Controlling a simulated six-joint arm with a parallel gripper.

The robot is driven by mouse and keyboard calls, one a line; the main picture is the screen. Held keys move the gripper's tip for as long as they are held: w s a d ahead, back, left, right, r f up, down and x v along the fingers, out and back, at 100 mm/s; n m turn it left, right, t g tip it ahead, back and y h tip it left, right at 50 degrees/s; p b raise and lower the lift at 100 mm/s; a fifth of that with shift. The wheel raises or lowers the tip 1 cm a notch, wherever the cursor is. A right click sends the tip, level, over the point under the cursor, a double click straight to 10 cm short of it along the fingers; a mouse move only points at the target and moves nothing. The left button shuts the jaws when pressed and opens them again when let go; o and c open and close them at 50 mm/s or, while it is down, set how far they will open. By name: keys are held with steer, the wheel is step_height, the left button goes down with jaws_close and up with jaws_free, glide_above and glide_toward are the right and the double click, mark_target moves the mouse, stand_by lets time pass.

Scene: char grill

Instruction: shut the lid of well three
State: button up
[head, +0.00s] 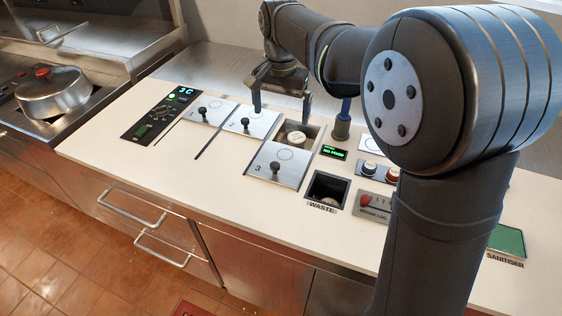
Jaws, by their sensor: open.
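The lid of well three (292,177) is a square steel plate with a dark knob and a "3" on its front left corner. It lies in front of its well, so the opening of well three (312,131) shows uncovered. A round pale thing (296,137) is inside the opening. My gripper (281,106) points down, open and empty, above the counter at the back of well three. Its fingers are apart from the lid and its knob (275,167); its exact height is hard to tell.
To the left are two more lids with knobs, both covering their wells: one (233,115) beside well three and one (193,117) further left. A display panel (160,116) is at the left. A waste opening (327,188) and buttons (370,167) are at the right. Counter in front is clear.

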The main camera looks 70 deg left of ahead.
steer(key=shift+r, duration=0.7)
